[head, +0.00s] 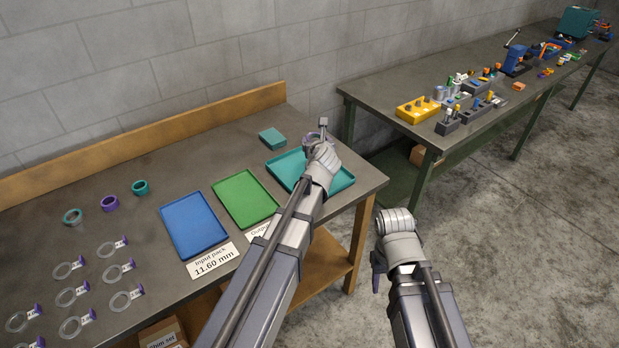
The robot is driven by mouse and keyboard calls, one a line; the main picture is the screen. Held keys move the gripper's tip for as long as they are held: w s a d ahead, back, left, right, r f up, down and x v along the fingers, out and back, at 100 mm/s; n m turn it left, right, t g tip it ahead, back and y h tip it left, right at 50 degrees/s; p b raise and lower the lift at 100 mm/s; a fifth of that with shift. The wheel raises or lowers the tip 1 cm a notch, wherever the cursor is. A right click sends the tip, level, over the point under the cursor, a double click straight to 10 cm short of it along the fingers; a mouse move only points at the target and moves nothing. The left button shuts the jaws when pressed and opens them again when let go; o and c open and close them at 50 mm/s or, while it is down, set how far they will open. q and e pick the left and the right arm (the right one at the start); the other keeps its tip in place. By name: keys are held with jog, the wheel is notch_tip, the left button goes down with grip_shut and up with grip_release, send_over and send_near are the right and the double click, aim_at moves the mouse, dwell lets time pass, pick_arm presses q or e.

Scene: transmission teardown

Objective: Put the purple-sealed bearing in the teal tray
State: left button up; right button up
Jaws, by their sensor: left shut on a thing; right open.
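The teal tray (339,180) lies at the right end of the near bench, partly hidden by my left arm. My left gripper (320,130) is above the tray's far left part, shut on a small greyish-purple part (312,138). It looks like the purple-sealed bearing, but it is mostly hidden by the gripper. I cannot tell whether it touches the tray. My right gripper (379,262) is open, over the floor right of the bench.
A blue tray (195,224) and a green tray (246,198) lie left of the teal tray. A teal block (272,138) sits behind them. Several tagged clear rings (122,301) lie at the front left. A second bench (385,92) with tools and parts stands at the right.

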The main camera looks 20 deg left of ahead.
pick_arm(q)
jog(key=shift+w+d, duration=0.1)
jog(key=shift+d, duration=0.35)
notch_tip(320, 180, down, 10)
jog(key=b, duration=1)
jog(key=shift+a+f, duration=0.1)
jog(key=shift+f, duration=0.05)
jog(key=o, duration=1.1)
jog(key=shift+f, duration=0.1)
jog(key=o, duration=0.4)
jog(key=shift+c, duration=0.2)
jog(key=shift+r, duration=0.25)
jog(key=p+v, duration=0.4)
jog(key=v, duration=0.8)
jog(key=shift+p, duration=0.3)
